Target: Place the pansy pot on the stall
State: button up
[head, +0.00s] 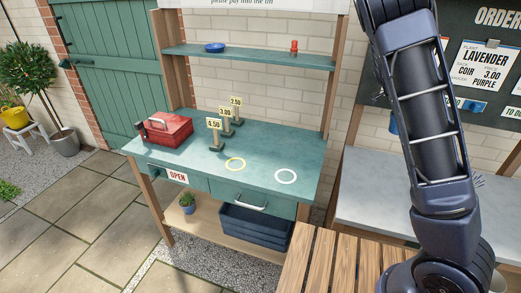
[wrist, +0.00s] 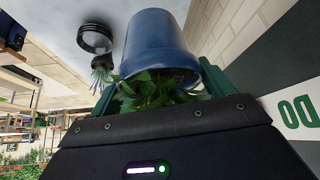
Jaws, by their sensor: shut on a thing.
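In the wrist view, a blue pot (wrist: 156,42) with green leaves (wrist: 150,93) sits between the two dark green fingers of my gripper (wrist: 160,82), which is shut on it. The pot appears upside down in this picture, leaves toward the camera. No blooms show, so I cannot tell by flower that it is the pansy. My gripper and the pot are outside the head view.
Price signs (head: 214,127) and a red cash box (head: 165,129) stand on the stall. A shelf (head: 250,56) with a blue dish (head: 214,47) is above. A grey bench (head: 380,190) is at right, a slatted wooden top (head: 335,262) in front. A black pot (wrist: 95,38) shows in the wrist view.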

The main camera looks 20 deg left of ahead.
jog(key=s+a+r+n+t+y, duration=0.25)
jog(key=a+n, duration=0.25)
jog(key=a, duration=0.8)
jog(key=s+a+r+n+t+y, duration=0.1)
jog(key=s+a+n, duration=0.3)
jog(key=a, duration=1)
jog(key=s+a+r+n+t+y, duration=0.1)
jog(key=s+a+r+n+y, duration=0.3)
jog(key=a, duration=0.9)
jog(key=shift+n+h, duration=0.4)
jog(key=shift+h, duration=0.55)
jog(key=f, duration=0.7)
jog(key=w+f, duration=0.1)
jog(key=f, duration=1.3)
jog(key=shift+w+a, duration=0.15)
jog(key=shift+f, duration=0.15)
jog(key=o, duration=1.2)
